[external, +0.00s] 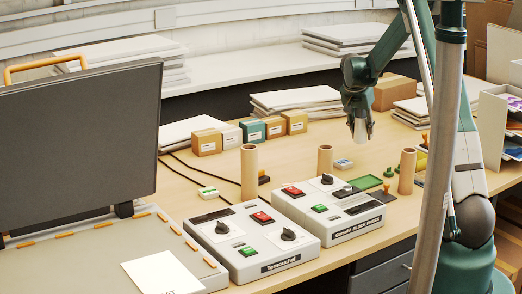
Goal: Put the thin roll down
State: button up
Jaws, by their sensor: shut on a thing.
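My gripper (359,133) hangs above the far middle of the table in the external view, pointing down. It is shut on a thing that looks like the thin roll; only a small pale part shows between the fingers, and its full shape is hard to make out. The gripper is clear of the table. Three tan cardboard rolls stand upright: one behind the left control box (249,172), one behind the right control box (325,160), and one on the right (407,170). The gripper is above and between the middle and right rolls.
Two control boxes, left (250,243) and right (328,210), stand at the table's front. A green tray (366,182) and small stamps lie near the right roll. Small cartons (252,131) and paper stacks line the back. A dark panel (75,145) stands left.

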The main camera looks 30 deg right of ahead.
jog(key=w+a+n, duration=0.1)
jog(key=w+a, duration=0.2)
jog(key=a, duration=0.6)
jog(key=w+a, duration=0.3)
jog(key=a, duration=0.6)
jog(key=w+a+n+t, duration=0.1)
jog(key=w+a, duration=0.3)
jog(key=a, duration=0.5)
jog(key=shift+a+n+y+b, duration=0.3)
jog(key=shift+f, duration=3.05)
jog(key=shift+f, duration=1.85)
jog(key=shift+f, duration=0.2)
